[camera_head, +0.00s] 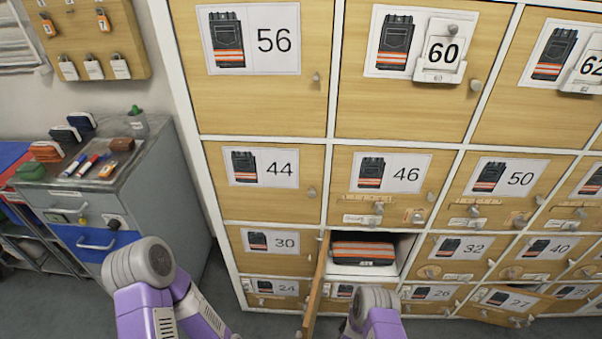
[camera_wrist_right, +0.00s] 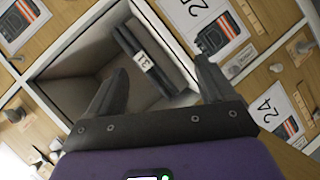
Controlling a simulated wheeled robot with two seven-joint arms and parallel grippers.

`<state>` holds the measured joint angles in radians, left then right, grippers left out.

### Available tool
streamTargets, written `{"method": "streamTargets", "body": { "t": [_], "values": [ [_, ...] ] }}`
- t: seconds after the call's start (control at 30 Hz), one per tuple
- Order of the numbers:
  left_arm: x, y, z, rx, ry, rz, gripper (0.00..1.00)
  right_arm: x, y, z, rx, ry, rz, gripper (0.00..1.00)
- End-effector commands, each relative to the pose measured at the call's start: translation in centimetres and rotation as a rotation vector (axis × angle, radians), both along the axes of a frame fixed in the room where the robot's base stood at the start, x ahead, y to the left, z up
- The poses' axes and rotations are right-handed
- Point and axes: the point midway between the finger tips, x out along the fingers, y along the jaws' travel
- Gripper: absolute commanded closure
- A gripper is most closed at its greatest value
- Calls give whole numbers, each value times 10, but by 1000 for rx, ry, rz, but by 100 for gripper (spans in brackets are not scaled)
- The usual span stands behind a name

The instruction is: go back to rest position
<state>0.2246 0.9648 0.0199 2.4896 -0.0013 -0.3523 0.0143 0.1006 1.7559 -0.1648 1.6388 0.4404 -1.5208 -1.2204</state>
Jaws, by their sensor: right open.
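My right gripper (camera_wrist_right: 162,68) shows in the right wrist view, with its two dark fingers spread and nothing between them. It is in front of an open locker compartment (camera_wrist_right: 75,75). A dark item with a white label (camera_wrist_right: 143,62) lies inside, beyond the fingers; its number is hard to read. In the head view only grey and purple parts of my arms show at the bottom, and neither gripper can be seen there. My left gripper is out of view.
One compartment (camera_head: 345,270) is open with a folded dark garment with orange stripes (camera_head: 362,253) inside. Its door (camera_head: 318,285) juts outward near my right arm. A grey cabinet (camera_head: 165,165) with pouches and pens stands left.

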Motion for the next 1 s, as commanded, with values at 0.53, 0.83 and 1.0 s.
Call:
{"method": "streamTargets", "body": {
  "t": [0.53, 0.83, 1.0],
  "values": [
    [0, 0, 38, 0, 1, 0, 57, -133, 87, 122, 1192, 630, -467, 17],
    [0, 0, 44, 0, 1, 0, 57, -202, 107, 173, 1322, 854, -666, 17],
    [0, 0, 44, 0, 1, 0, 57, -203, 108, 173, 1323, 859, -671, 21]
  ]
}}
